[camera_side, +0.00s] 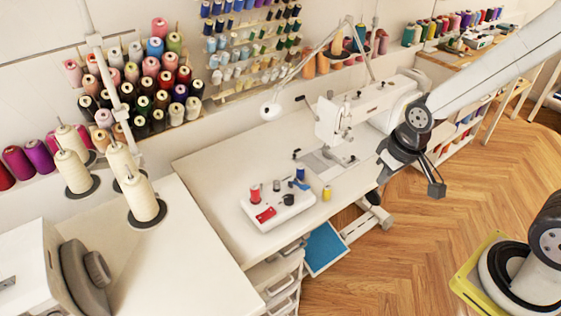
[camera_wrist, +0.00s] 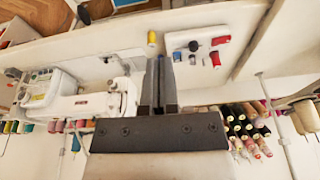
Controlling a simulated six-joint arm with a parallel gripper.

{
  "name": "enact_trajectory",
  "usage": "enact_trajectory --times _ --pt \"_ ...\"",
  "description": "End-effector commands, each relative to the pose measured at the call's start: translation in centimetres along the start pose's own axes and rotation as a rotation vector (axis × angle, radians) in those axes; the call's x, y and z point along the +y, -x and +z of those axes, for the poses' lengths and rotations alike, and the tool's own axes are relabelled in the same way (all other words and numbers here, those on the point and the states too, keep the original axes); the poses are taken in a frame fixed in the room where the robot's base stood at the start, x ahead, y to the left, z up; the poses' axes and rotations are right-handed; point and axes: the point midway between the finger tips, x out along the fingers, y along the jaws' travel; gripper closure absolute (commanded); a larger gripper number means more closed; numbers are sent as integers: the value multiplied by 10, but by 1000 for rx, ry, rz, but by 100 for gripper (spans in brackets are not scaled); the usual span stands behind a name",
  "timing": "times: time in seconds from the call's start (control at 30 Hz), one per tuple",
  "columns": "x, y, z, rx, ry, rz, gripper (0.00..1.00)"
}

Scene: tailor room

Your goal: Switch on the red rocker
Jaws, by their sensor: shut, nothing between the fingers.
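The red rocker (camera_side: 265,214) is on the front left part of a white control box (camera_side: 283,217) on the white sewing table. In the wrist view it appears as a red patch (camera_wrist: 221,40) near the box's upper right. Whether the rocker is on or off is too small to tell. My gripper (camera_side: 437,189) is shut and empty, pointing down, well to the right of the box and beyond the table's front edge in the side view. In the wrist view, the shut fingers (camera_wrist: 158,85) are apart from the box.
A red spool (camera_side: 255,191), a black knob (camera_side: 289,200) and a blue part (camera_side: 300,179) stand on the box. A yellow spool (camera_side: 327,192) stands beside it. The sewing machine (camera_side: 345,118) and a lamp (camera_side: 271,107) rise behind. The tabletop left of the box is clear.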

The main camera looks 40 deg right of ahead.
Motion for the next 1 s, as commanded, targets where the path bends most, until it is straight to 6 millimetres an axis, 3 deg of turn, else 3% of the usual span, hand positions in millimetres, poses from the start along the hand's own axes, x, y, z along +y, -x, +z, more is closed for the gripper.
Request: enact_trajectory --times 0.37,1.0 --pt "-20 -10 -46 -47 -237 12 100" --pt "-76 -44 -128 -108 -759 100 100"
